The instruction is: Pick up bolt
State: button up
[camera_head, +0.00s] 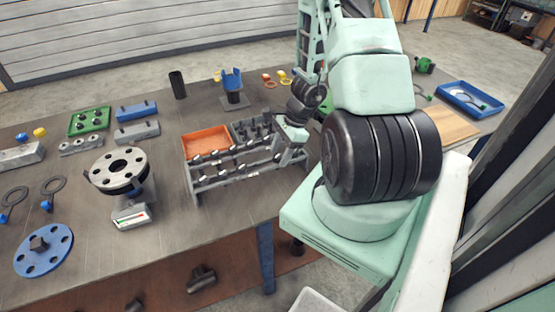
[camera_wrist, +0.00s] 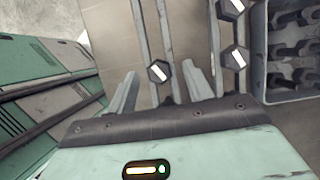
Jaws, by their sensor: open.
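Several dark bolts hang in rows on a grey bolt rack (camera_head: 232,180) on the workbench. My gripper (camera_head: 292,152) is over the rack's right end, pointing down. In the wrist view my gripper (camera_wrist: 160,84) is open with its two fingers apart. A bolt (camera_wrist: 158,71) with a dark hex head and a pale face shows between the fingertips, near a rack rail (camera_wrist: 142,40). I cannot tell whether a finger touches it. Two more bolts, an upper one (camera_wrist: 232,8) and a lower one (camera_wrist: 236,59), sit on the rail to the right.
An orange tray (camera_head: 205,141) and a grey bin (camera_wrist: 258,75) of dark parts stand close behind the rack. A flanged pipe (camera_head: 118,168) stands to the left, with a blue flange (camera_head: 62,250) nearer the front. Bare bench lies in front of the rack.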

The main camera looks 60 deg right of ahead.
jog(key=shift+c, duration=0.3)
grip_shut()
jog(key=shift+r, duration=0.1)
